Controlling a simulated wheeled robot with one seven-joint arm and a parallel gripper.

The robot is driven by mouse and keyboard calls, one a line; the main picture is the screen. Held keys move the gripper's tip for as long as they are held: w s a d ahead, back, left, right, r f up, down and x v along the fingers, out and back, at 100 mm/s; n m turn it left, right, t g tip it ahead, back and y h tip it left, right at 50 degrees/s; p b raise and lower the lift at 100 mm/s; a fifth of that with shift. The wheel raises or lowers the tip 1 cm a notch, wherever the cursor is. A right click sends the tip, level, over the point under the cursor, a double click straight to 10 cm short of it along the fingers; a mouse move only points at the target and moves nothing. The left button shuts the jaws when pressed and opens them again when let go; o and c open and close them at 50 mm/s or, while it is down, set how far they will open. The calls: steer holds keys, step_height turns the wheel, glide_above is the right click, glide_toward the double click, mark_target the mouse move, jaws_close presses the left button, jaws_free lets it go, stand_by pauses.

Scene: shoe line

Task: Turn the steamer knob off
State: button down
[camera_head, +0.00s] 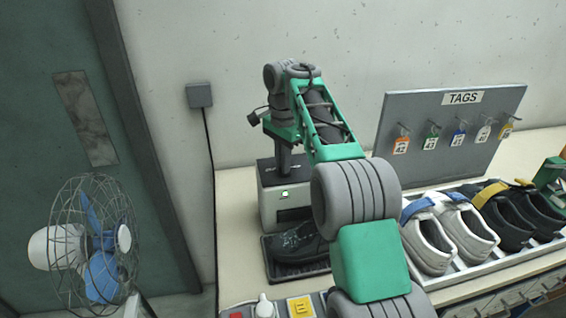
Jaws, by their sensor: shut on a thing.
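The steamer (273,210) is a grey box with a dark top, standing on the bench against the wall. A small bright indicator (285,194) shows on its front, above a dark slot. My gripper (284,168) points down at the steamer's top, at the end of my green and grey arm. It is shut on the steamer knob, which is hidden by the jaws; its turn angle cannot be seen. A black shoe (296,243) lies on a dark tray at the steamer's front.
White shoes (428,245) and black shoes stand in a rack on the right, before a TAGS board (415,112). A caged fan (95,245) stands left.

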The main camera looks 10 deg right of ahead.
steer(key=shift+n, duration=0.4)
steer(key=n, duration=0.5)
steer(key=shift+s+d, duration=0.1)
steer(key=shift+s, duration=0.05)
steer(key=n, duration=0.6)
steer(key=shift+d+n, duration=0.2)
steer(key=shift+n, duration=0.2)
steer(key=n, duration=0.5)
steer(key=shift+d, duration=0.2)
steer(key=n, duration=0.6)
steer(key=shift+d, duration=0.1)
steer(key=shift+n, duration=0.3)
steer(key=c, duration=1.5)
jaws_free()
